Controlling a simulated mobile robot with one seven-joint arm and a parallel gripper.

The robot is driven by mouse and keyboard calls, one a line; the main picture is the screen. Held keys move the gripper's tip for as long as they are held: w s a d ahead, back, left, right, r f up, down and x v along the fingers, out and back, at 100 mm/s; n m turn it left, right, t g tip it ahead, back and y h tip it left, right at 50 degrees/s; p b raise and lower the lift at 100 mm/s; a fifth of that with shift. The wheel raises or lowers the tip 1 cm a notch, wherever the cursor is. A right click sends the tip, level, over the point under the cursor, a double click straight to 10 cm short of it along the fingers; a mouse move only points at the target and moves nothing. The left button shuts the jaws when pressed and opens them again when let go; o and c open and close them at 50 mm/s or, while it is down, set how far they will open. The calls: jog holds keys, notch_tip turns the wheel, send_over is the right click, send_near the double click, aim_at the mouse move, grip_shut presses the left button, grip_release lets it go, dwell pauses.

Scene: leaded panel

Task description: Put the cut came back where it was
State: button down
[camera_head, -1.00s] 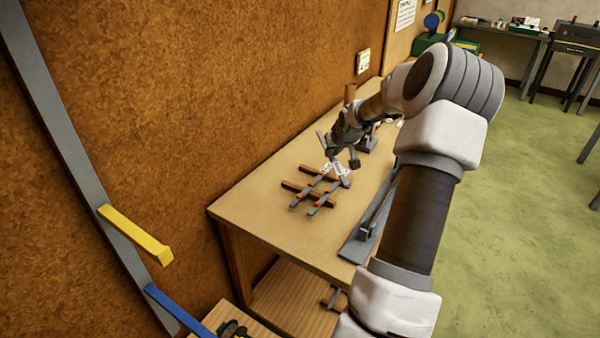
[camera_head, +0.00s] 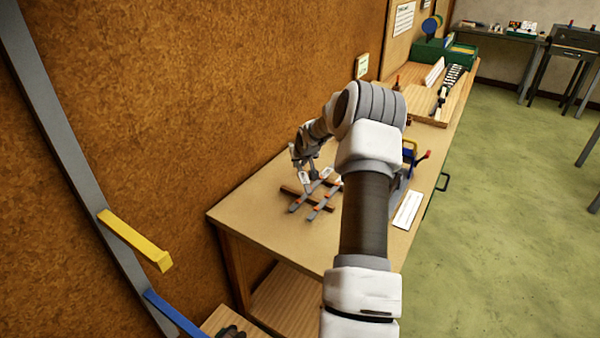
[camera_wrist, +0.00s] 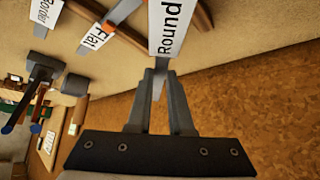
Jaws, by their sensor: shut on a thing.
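My gripper (camera_wrist: 160,76) is shut on a thin grey strip (camera_wrist: 158,86), a came with a white tag reading "Round" (camera_wrist: 172,27). The tag covers much of the strip. In the head view my gripper (camera_head: 304,174) is at the wall-side end of the came rack. The rack has dark wooden bars (camera_head: 322,202) with grey cames (camera_head: 297,207) and orange marks across them. Other cames in the wrist view carry tags reading "Flat" (camera_wrist: 97,37) and "Border" (camera_wrist: 44,10). I cannot tell whether the held came touches the rack.
The rack stands on a tan bench (camera_head: 245,208) along a brown wall (camera_head: 210,100). To its right are a blue tool (camera_head: 409,160) and a white card (camera_head: 408,209). A wooden tray (camera_head: 425,118) and green box (camera_head: 447,50) are farther back. The bench's front left is clear.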

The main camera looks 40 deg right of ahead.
aim_at(301, 170)
notch_tip(301, 170, down, 4)
jog(key=shift+r, duration=0.1)
jog(key=shift+f+b, duration=0.35)
jog(key=c, duration=0.8)
grip_release()
jog(key=shift+r, duration=0.1)
